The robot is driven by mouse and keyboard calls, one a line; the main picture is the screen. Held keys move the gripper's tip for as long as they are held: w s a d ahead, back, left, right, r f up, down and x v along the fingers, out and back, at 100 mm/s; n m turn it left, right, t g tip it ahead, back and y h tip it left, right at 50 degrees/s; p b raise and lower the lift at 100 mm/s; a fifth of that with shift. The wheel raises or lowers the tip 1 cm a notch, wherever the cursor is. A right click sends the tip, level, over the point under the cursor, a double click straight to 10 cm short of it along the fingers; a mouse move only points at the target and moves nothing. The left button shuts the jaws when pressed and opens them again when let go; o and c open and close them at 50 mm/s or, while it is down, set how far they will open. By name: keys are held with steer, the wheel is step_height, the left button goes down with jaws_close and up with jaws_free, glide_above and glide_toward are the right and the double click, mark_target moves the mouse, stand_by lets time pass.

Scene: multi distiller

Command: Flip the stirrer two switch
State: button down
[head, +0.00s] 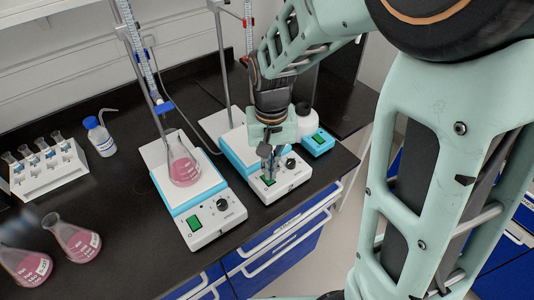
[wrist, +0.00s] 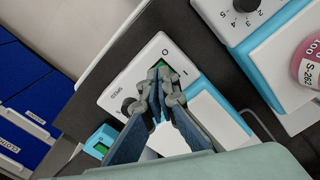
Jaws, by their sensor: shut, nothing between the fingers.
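The right stirrer (head: 288,182) is white and blue, with a green switch (head: 269,182) and a black knob (head: 291,164) on its front panel. My gripper (head: 267,172) points down over this panel, shut and empty, with its fingertips at the green switch. In the wrist view, my gripper (wrist: 158,82) partly covers the green switch (wrist: 161,64), which lies just beyond the tips between the O and I marks. Whether the tips touch it, I cannot tell. The left stirrer (head: 215,218) has its own green switch (head: 195,222) and carries a flask of pink liquid (head: 184,166).
A small blue device (head: 318,142) stands right of the right stirrer. Burette stands rise behind both stirrers. Two pink flasks (head: 72,240), a tube rack (head: 45,172) and a wash bottle (head: 100,138) stand at left. The black bench has blue drawers (head: 270,250) below its front edge.

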steer(key=shift+f+b, duration=0.8)
steer(key=shift+f, duration=0.35)
stand_by(0.4)
steer(key=shift+r, duration=0.1)
steer(key=shift+r+p, duration=2.8)
steer(key=shift+r, duration=0.65)
